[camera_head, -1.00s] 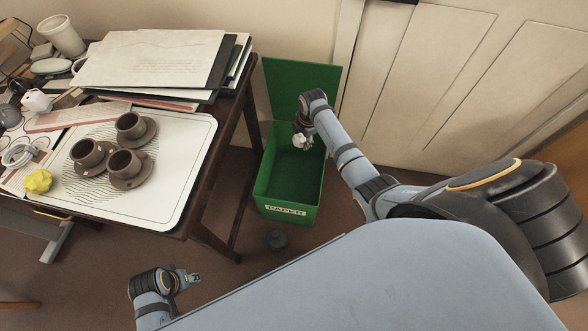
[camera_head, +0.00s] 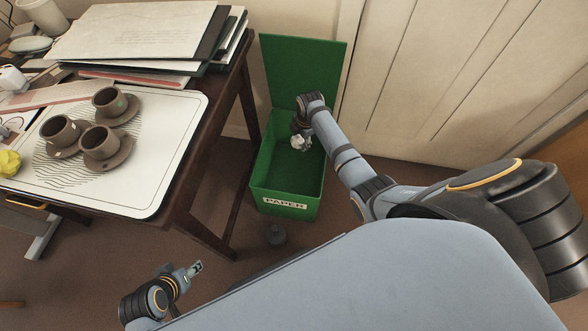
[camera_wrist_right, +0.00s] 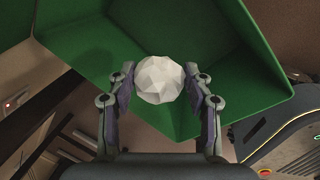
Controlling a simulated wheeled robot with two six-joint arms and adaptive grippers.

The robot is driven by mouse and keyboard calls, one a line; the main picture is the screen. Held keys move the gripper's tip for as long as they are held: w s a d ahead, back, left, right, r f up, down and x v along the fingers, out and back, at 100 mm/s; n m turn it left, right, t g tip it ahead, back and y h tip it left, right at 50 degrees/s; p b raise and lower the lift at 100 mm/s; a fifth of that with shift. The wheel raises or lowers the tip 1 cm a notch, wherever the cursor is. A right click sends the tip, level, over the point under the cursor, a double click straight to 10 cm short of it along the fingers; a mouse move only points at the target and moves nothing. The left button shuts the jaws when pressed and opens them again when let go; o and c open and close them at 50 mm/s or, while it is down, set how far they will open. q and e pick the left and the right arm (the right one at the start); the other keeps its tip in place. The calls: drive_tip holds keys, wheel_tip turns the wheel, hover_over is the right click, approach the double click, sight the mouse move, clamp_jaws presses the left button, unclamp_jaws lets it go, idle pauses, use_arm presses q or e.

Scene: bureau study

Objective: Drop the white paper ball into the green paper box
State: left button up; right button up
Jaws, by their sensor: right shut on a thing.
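The white paper ball (camera_head: 298,142) is a small faceted ball held in my right gripper (camera_head: 301,143). In the right wrist view the ball (camera_wrist_right: 160,80) sits between the two fingers of the gripper (camera_wrist_right: 162,88). The green paper box (camera_head: 287,188) stands on the floor with its lid raised at the back and a "PAPER" label on its front. The ball and gripper are over the box's opening; their exact height is hard to tell. In the wrist view the green box (camera_wrist_right: 225,60) is behind the ball. My left gripper (camera_head: 195,268) is at the lower left, over the floor, small and empty.
A dark wooden desk (camera_head: 190,200) is left of the box, bearing a white tray (camera_head: 175,120) with brown cups (camera_head: 102,142), a yellow ball (camera_head: 9,163) and stacked folders (camera_head: 130,35). A pale door (camera_head: 430,80) is behind.

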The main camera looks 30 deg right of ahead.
drive_tip(key=o, duration=0.8)
drive_tip(key=shift+c, duration=0.2)
drive_tip(key=shift+r, duration=0.1)
wheel_tip(320, 180, up, 12)
drive_tip(key=s, duration=0.2)
drive_tip(key=shift+s+d+f, duration=0.1)
drive_tip(key=shift+f, duration=0.1)
